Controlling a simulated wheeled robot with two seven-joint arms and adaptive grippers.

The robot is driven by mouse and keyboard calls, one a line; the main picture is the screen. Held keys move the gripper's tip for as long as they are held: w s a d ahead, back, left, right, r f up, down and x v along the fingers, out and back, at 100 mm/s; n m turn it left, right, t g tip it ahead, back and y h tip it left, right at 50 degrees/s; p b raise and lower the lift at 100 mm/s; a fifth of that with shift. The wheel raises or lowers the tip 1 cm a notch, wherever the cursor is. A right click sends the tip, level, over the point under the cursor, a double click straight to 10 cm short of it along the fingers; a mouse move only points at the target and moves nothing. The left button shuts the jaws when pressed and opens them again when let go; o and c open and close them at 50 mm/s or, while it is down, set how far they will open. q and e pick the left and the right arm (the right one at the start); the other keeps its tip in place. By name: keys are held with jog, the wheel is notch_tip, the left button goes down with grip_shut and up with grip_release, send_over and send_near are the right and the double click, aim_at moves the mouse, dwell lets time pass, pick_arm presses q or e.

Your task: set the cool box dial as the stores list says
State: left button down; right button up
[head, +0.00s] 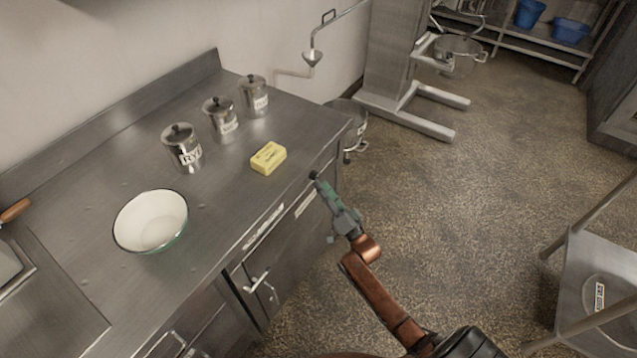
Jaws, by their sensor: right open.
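My right gripper (328,195) is at the front edge of the steel counter, near its right end. Its green fingers are open, and nothing shows between them. Below the counter top, a steel front (285,255) carries a door handle (258,283). Two pale labels sit high on that front, a left label (263,226) with greenish print and a right label (305,203); neither can be read. I cannot make out a dial; the gripper covers part of the front's right end. No stores list can be recognised. My left gripper is out of view.
On the counter (110,240) stand a RYE canister (183,148), two smaller canisters (220,120) (254,97), a yellow packet (268,158) and a white bowl (150,222). A mixer stand (395,85) is beyond, and a steel cart (600,270) at right. Floor between is clear.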

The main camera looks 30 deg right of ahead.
aim_at(315, 176)
jog(key=shift+x, duration=1.5)
jog(key=shift+c, duration=0.2)
jog(key=shift+f+b, duration=0.1)
jog(key=shift+b, duration=0.2)
grip_shut()
